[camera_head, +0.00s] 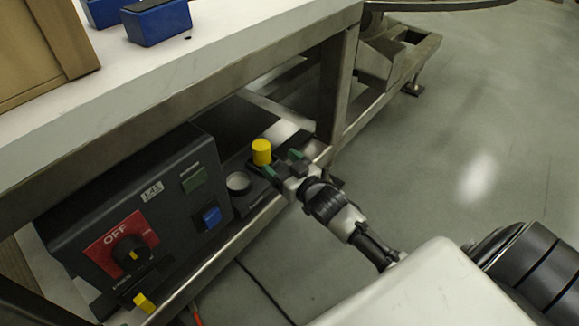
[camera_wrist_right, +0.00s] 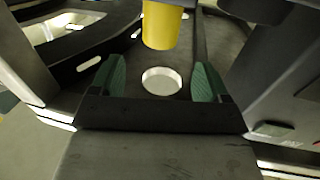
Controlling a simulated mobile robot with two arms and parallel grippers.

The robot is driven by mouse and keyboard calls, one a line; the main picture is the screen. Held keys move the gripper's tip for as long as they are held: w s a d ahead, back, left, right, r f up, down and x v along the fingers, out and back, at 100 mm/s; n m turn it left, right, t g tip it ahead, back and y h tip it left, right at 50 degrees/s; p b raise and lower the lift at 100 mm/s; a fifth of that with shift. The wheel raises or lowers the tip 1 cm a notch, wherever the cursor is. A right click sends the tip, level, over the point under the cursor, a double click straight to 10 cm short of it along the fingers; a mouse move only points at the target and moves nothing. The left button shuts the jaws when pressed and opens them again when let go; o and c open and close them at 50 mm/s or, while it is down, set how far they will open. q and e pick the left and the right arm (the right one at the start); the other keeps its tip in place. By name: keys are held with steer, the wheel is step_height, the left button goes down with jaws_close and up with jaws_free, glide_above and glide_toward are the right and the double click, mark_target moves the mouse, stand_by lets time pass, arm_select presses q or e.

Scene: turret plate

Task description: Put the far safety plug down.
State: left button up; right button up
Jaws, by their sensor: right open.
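The far safety plug (camera_head: 262,152) is a yellow cylinder. It appears upright on the dark surface at the right of the control box, just beyond my right fingertips. My right gripper (camera_head: 282,164) has green finger pads and is open and empty. In the right wrist view the yellow plug (camera_wrist_right: 162,25) is at the top, ahead of the spread fingers (camera_wrist_right: 161,80), with a visible gap to them. Its lower end shows there; its top is cut off. A pale round disc (camera_wrist_right: 161,81) shows between the fingers. My left gripper is not in view.
The dark control box (camera_head: 130,205) has a red OFF panel with a knob (camera_head: 130,252), and a blue switch (camera_head: 211,217). Another yellow piece (camera_head: 144,303) is at its lower front. The white tabletop (camera_head: 200,75) overhangs the shelf; a table leg (camera_head: 335,95) stands behind. Open floor is at right.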

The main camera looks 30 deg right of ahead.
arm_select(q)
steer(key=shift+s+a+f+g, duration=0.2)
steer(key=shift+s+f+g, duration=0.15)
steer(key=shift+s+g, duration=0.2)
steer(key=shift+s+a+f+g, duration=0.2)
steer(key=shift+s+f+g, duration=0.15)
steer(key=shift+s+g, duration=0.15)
arm_select(e)
steer(key=s+a+g, duration=0.4)
steer(key=s, duration=0.7)
steer(key=s+a+f+g+h, duration=0.1)
steer(key=s+a+g, duration=0.4)
steer(key=s, duration=0.6)
steer(key=shift+s+g, duration=0.3)
